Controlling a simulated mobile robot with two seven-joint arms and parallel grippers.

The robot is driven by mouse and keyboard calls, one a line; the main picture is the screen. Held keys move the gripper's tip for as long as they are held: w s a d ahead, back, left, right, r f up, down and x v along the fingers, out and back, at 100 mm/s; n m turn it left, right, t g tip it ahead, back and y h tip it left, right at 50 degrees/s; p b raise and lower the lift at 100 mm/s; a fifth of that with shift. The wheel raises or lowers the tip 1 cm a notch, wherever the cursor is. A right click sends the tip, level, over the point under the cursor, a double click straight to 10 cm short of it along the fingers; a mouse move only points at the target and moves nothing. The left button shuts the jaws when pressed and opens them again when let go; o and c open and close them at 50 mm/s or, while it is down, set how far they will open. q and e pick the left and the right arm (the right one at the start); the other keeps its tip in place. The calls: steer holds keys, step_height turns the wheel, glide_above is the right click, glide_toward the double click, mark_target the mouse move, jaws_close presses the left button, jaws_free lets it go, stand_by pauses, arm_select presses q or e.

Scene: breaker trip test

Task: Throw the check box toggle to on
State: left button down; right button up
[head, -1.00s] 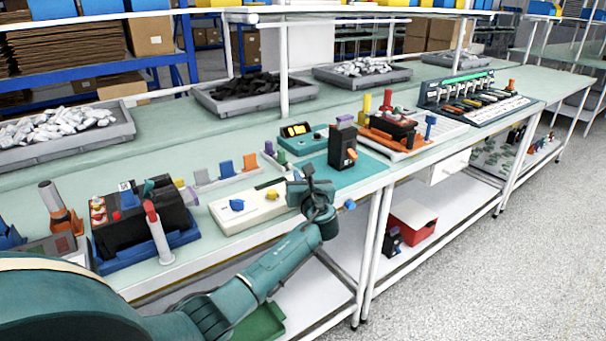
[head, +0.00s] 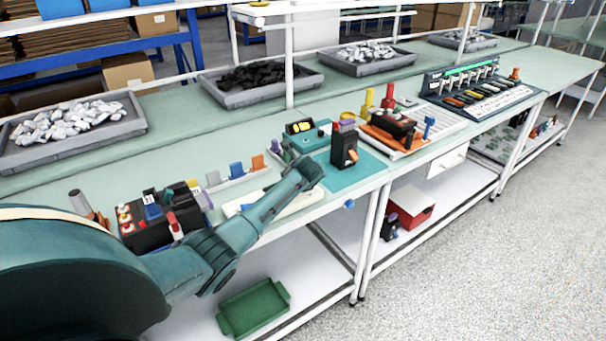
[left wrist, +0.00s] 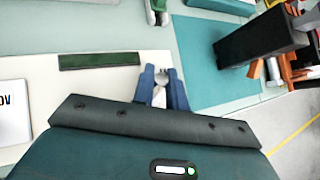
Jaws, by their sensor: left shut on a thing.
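The check box is a low cream box (head: 298,204) at the bench's front edge, largely hidden behind my left arm in the head view. In the left wrist view its cream top (left wrist: 98,85) shows a dark green strip and a dark-lettered label at the left. My left gripper (left wrist: 162,76) is at the right end of this top, its blue fingers shut on a small pale grey piece, which looks like the toggle (left wrist: 160,96). The fingers cover most of it, so its on or off position cannot be told. My right gripper is out of view.
A black breaker (head: 344,150) stands on a teal mat (head: 368,172) just right of the box. A teal meter (head: 298,148) with a yellow display stands behind. A black battery-like unit (head: 148,236) is at left. A green tray (head: 254,308) lies on the lower shelf.

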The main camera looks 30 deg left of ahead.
arm_select(q)
steer(key=shift+a+f+g+h, duration=0.2)
steer(key=shift+a+g+h, duration=0.1)
steer(key=shift+h, duration=0.2)
steer(key=c, duration=1.5)
jaws_free()
steer(key=shift+o, duration=0.2)
steer(key=shift+r, duration=0.1)
steer(key=shift+d+r, duration=0.1)
steer(key=v, duration=1.2)
steer(key=shift+s+r, duration=0.25)
steer(key=shift+s, duration=0.1)
steer(key=shift+d+f, duration=0.1)
